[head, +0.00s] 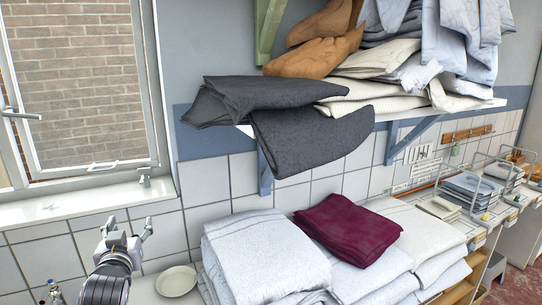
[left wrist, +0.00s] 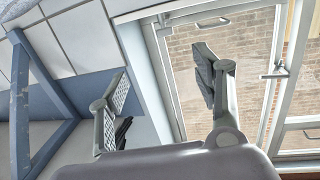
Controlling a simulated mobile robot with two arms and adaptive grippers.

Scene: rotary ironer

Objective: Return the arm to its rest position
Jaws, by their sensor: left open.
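My left gripper (head: 128,229) is at the lower left of the head view, in front of the tiled wall below the window sill. Its two fingers are spread apart with nothing between them. The fingers also show in the left wrist view (left wrist: 165,90), wide apart, with the wall and window behind them. The gripper is left of the folded white linen (head: 265,255) and touches nothing that I can see. My right gripper is in neither view.
A dark red folded cloth (head: 348,229) lies on the linen stacks. Dark grey cloths (head: 310,138) hang over the front of a loaded wall shelf (head: 515,97). A small pale dish (head: 176,281) is right of my left gripper. The window (head: 75,80) is at the left.

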